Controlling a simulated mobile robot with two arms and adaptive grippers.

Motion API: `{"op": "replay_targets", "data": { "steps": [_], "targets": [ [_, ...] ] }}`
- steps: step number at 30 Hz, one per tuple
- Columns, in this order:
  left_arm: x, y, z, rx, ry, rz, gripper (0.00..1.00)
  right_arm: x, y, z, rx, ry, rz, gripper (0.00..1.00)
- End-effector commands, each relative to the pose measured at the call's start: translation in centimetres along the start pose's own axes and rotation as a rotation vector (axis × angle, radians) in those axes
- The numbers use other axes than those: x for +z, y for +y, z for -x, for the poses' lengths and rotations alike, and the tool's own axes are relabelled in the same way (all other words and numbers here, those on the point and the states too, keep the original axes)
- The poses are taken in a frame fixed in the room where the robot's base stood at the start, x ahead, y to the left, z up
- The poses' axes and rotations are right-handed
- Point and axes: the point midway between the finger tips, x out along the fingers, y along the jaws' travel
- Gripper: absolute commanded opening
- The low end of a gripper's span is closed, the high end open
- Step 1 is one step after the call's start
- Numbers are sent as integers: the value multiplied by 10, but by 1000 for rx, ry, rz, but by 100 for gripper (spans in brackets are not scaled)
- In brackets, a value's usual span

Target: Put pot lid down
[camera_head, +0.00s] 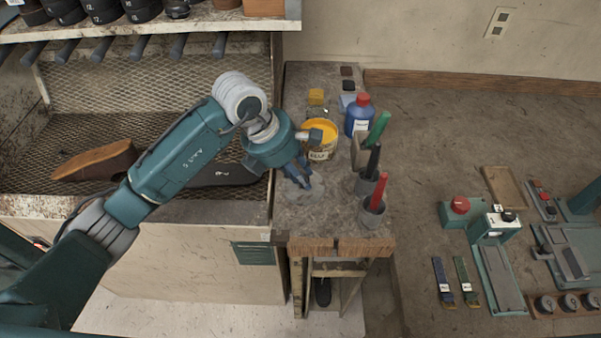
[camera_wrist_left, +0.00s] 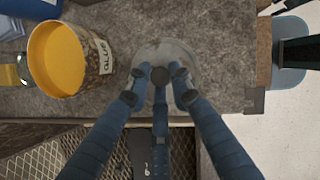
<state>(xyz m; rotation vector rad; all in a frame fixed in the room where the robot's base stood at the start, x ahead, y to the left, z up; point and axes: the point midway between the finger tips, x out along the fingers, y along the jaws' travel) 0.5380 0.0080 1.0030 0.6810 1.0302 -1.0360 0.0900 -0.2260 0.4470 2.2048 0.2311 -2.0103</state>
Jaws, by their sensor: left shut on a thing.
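The pot lid (camera_wrist_left: 182,52) is a round grey disc with a dark knob (camera_wrist_left: 160,75) at its middle. My left gripper (camera_wrist_left: 160,82) has its blue fingers closed around the knob. In the head view the left gripper (camera_head: 302,183) is over the front left of the stone-grey bench top, and the lid (camera_head: 300,193) shows faintly beneath it. I cannot tell whether the lid touches the bench. The glue pot (camera_head: 320,153) stands open behind the gripper, full of yellow glue. It also shows left of the lid in the wrist view (camera_wrist_left: 100,58). My right gripper is out of view.
A blue bottle (camera_head: 358,118) stands behind the pot. Cups with a green-handled (camera_head: 378,128), a black-handled (camera_head: 373,160) and a red-handled tool (camera_head: 379,190) line the bench's right side. The bench (camera_head: 300,222) has bare room at its front. A mesh shelf (camera_head: 110,85) lies left.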

Motion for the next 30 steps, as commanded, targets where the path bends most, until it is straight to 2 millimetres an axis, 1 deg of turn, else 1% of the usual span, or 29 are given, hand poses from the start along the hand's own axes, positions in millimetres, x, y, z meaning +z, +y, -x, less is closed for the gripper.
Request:
{"op": "replay_targets", "data": {
  "steps": [1, 2, 3, 4, 11, 14, 16, 20, 27, 30],
  "targets": [
    [-1, 0, -1, 0, 0, 0, 25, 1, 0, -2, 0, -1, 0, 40],
    [0, 0, -1, 0, 0, 0, 31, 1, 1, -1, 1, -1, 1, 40],
    [0, 0, -1, 0, 0, 0, 39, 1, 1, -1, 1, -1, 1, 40],
    [0, 0, -1, 0, 0, 0, 40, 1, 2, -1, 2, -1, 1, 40],
    [0, 0, 0, 0, 0, 0, 40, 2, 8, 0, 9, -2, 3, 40],
    [2, 0, 3, -1, 0, 0, 40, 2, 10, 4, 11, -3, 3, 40],
    [1, 1, 7, 3, -1, -1, 40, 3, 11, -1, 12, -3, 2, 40],
    [0, 2, 29, 5, -3, -2, 40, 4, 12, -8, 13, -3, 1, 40],
    [0, 2, 82, 5, -2, -1, 40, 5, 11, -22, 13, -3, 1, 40],
    [0, 1, 99, 4, -1, -1, 40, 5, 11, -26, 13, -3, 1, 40]
  ]
}}
